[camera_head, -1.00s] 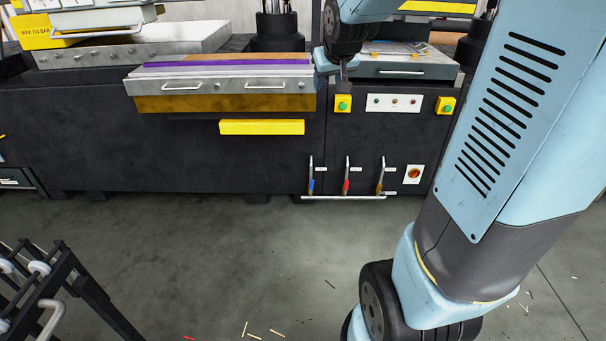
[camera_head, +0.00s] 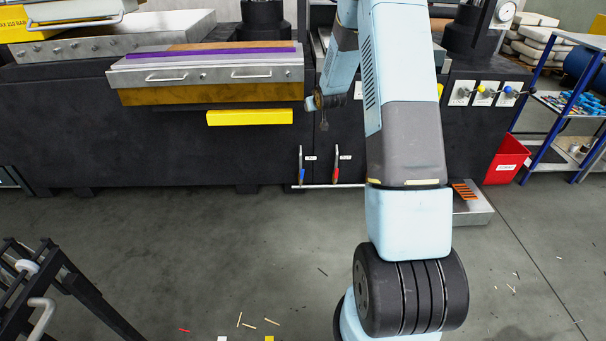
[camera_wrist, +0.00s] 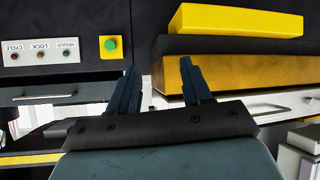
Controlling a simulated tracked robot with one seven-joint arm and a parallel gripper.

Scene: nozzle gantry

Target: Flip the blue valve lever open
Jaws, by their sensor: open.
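A lever with a blue part at its base (camera_head: 301,172) stands upright low on the dark machine front, above a pale pipe, in the head view. A similar lever with a red base (camera_head: 336,171) stands to its right. My gripper (camera_head: 324,125) is above and between these two levers, apart from both, in front of the machine front. In the wrist view my gripper (camera_wrist: 158,72) has its two fingers spread apart with nothing held between them. The blue lever cannot be made out in the wrist view.
A yellow block (camera_head: 249,117) juts out left of my gripper. A panel with a green button (camera_wrist: 110,45) shows in the wrist view. My arm hides the machine front right of the red lever. A red bin (camera_head: 507,160) stands at right.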

